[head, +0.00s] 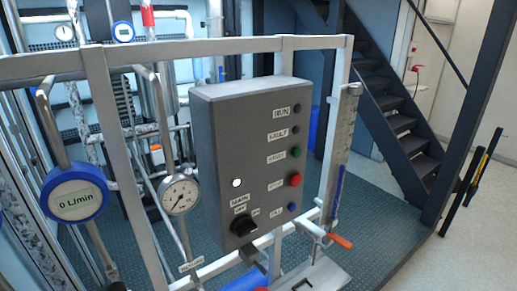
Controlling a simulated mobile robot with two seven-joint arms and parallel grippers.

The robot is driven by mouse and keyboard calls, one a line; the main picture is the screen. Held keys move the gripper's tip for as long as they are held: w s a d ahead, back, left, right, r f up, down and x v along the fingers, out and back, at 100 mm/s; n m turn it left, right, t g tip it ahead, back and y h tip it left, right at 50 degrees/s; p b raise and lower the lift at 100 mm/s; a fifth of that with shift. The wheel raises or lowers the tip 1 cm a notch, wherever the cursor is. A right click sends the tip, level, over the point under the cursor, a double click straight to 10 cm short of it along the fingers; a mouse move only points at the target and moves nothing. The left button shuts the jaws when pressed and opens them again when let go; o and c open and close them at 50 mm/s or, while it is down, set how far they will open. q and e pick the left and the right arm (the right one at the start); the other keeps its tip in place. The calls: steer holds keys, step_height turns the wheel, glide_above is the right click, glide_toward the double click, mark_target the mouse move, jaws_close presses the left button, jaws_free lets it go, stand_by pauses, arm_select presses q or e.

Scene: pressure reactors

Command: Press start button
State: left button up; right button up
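The grey control box (236,140) is mounted on a light metal frame in the middle of the head view. On its front, the green button (297,152) sits beside a small label (277,157) that seems to read START. The red button (295,180) is below it and the blue button (292,207) lower still. Two dark round indicators, labelled RUN (297,107) and FAULT (295,130), are above. A black rotary knob (243,226), labelled MAIN, is at the lower left, with a bright white lamp (236,183) above it. Neither gripper can be made out.
The frame's top rail (200,47) and uprights stand around the box. A blue-rimmed flow display (76,200) and a round gauge (180,194) are left. A valve with an orange handle (340,240) juts out lower right.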

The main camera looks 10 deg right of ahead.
jaws_close()
stand_by(1.0)
steer(key=shift+w, duration=0.1)
